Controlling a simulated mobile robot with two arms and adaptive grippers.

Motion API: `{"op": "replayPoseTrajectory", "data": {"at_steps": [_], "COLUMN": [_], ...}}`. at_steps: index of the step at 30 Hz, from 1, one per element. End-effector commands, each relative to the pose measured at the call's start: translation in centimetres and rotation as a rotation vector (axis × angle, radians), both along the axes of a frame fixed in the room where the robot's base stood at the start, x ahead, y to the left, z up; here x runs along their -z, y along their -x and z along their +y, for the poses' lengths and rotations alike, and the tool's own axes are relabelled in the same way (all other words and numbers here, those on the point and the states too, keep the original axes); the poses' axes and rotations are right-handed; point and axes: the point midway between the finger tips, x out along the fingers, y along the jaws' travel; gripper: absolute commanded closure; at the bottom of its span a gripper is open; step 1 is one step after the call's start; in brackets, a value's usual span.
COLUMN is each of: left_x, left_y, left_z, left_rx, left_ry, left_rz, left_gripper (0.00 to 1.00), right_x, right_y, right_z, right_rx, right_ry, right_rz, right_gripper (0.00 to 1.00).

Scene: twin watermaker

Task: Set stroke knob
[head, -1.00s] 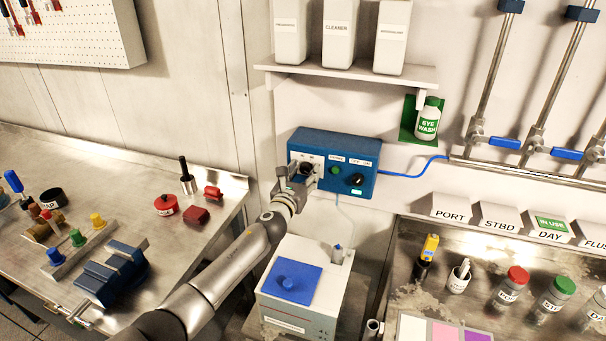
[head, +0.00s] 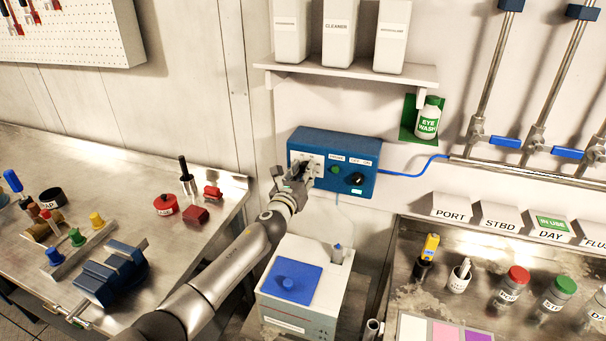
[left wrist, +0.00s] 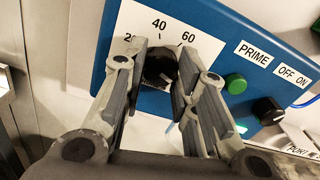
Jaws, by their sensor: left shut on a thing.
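The stroke knob (left wrist: 160,66) is a black knob on a white dial plate (left wrist: 143,22) marked 20, 40 and 60, on the left part of the blue pump box (head: 363,152). My left gripper (left wrist: 163,75) has its two fingers on either side of the knob and is shut on it. The fingers cover the knob's sides and part of the scale, so its exact setting cannot be read. In the head view my left gripper (head: 305,172) hides most of the knob. My right gripper is not in view.
On the same box are a green PRIME button (left wrist: 236,84) and a black OFF/ON knob (left wrist: 267,110), right of the stroke knob. A shelf (head: 345,76) with white bottles is above. A white unit with a blue top (head: 292,284) stands below.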

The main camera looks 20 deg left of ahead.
Motion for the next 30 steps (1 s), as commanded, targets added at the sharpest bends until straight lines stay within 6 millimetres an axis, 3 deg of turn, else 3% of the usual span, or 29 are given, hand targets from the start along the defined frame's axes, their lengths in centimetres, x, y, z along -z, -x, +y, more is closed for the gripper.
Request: {"op": "replayPoseTrajectory", "data": {"at_steps": [30], "left_x": [0.1], "left_y": [0.0], "left_z": [-0.1], "left_rx": [-0.001], "left_ry": [0.960], "left_rz": [0.034], "left_gripper": [0.97], "right_x": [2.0], "right_y": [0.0], "right_z": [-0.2], "right_rx": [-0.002], "right_ry": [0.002], "right_rz": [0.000], "right_gripper": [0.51]}}
